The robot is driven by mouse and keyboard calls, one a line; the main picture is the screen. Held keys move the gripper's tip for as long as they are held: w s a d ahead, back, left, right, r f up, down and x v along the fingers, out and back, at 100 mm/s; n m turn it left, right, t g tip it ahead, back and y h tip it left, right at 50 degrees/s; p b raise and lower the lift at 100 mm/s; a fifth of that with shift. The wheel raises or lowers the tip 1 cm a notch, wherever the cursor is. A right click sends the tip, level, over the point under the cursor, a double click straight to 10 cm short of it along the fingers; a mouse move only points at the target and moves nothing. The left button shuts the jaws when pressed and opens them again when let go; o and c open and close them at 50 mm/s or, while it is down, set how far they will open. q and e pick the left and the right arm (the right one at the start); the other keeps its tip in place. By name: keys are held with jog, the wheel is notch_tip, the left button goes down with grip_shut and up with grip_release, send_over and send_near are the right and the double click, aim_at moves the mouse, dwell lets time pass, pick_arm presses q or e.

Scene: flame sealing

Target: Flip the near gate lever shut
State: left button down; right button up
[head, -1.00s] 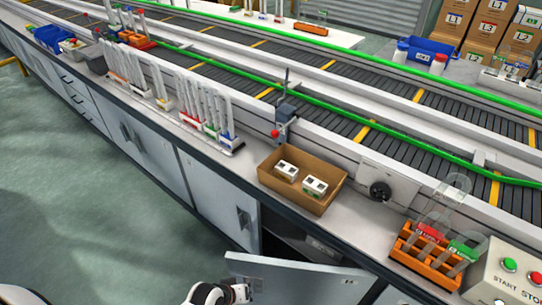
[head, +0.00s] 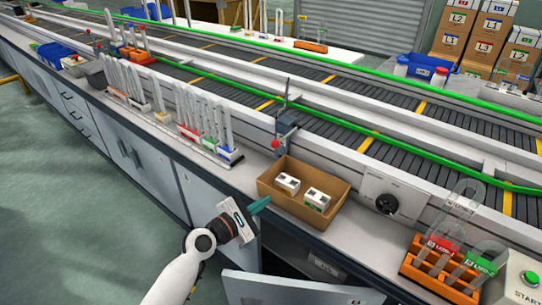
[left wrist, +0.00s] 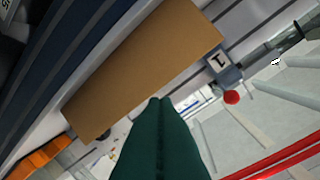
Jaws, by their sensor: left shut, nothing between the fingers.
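The near gate unit (head: 287,122) is a grey block on the conveyor's near rail, with a thin dark upright post above it. Its lever ends in a red knob (head: 276,143) on the near side, just behind the cardboard box. The left wrist view shows the grey block with a "1" label (left wrist: 218,60) and the red knob (left wrist: 231,97) beside it. My left gripper (head: 262,204) has its teal fingers shut and empty, in front of the box's left near corner and apart from the knob. In the wrist view its fingertips (left wrist: 160,100) overlap the box's edge. My right gripper is not in view.
The cardboard box (head: 291,207) holds two small white items. A rack of upright tubes (head: 225,155) stands to the left. A black dial (head: 387,204) and an orange rack (head: 430,277) are to the right. A cabinet door (head: 290,290) hangs open below the counter.

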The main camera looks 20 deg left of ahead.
pick_arm(q)
jog(key=w+a+r+n+t+y, duration=0.1)
jog(key=w+a+r+n+t, duration=0.2)
jog(key=n, duration=0.5)
jog(key=shift+w+a+r+y, duration=0.4)
jog(key=shift+w+a+r, duration=0.25)
jog(key=shift+w+a, duration=0.3)
jog(key=b+x, duration=0.1)
jog(key=x, duration=0.8)
jog(key=shift+w, duration=0.4)
jog(key=shift+d+r, duration=0.1)
